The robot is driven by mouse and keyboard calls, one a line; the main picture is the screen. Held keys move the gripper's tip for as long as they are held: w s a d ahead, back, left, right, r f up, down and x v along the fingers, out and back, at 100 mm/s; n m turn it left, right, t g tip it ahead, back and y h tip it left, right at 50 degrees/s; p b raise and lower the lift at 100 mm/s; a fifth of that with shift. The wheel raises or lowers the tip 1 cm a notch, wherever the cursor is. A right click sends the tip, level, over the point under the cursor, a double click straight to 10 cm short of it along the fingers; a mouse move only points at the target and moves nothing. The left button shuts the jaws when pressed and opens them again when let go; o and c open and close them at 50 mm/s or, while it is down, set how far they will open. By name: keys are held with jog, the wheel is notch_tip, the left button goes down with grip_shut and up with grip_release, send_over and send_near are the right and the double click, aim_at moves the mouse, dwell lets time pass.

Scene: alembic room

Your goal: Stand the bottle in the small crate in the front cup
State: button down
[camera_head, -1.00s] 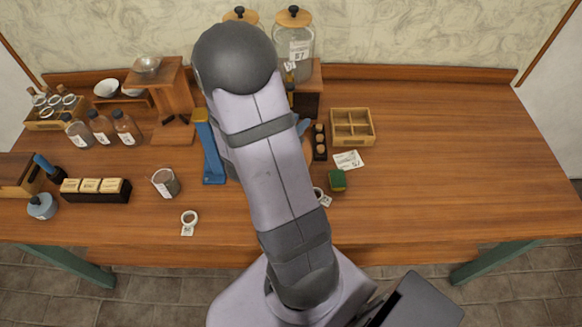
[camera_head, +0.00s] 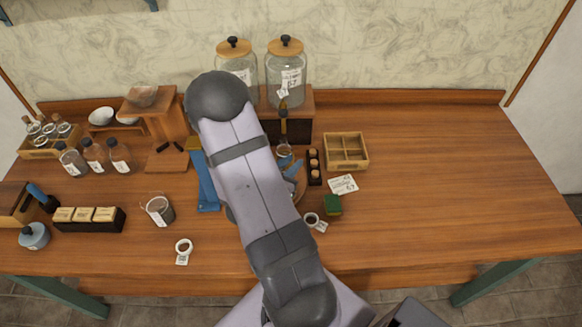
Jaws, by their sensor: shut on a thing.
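My gripper is hidden behind my own arm, so its jaws and anything in them cannot be seen. A small wooden crate (camera_head: 364,165) with four compartments stands right of centre and looks empty. Another small wooden crate (camera_head: 36,153) at the far left holds several small vials. A white-rimmed round cup (camera_head: 184,246) with a tag lies near the front left. A second, dark-centred one (camera_head: 311,218) is just right of my arm. I cannot tell which bottle is the task's bottle.
Two glass jars (camera_head: 286,80) stand at the back. A blue stand (camera_head: 206,185) is left of my arm. The table's right side is clear.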

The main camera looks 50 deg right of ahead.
jog(key=shift+f, duration=0.85)
jog(key=shift+f, duration=0.1)
jog(key=c, duration=1.6)
grip_release()
jog(key=shift+r, duration=0.2)
jog(key=shift+a, duration=0.3)
jog(key=shift+p+v, duration=1.55)
jog(key=shift+v, duration=4.15)
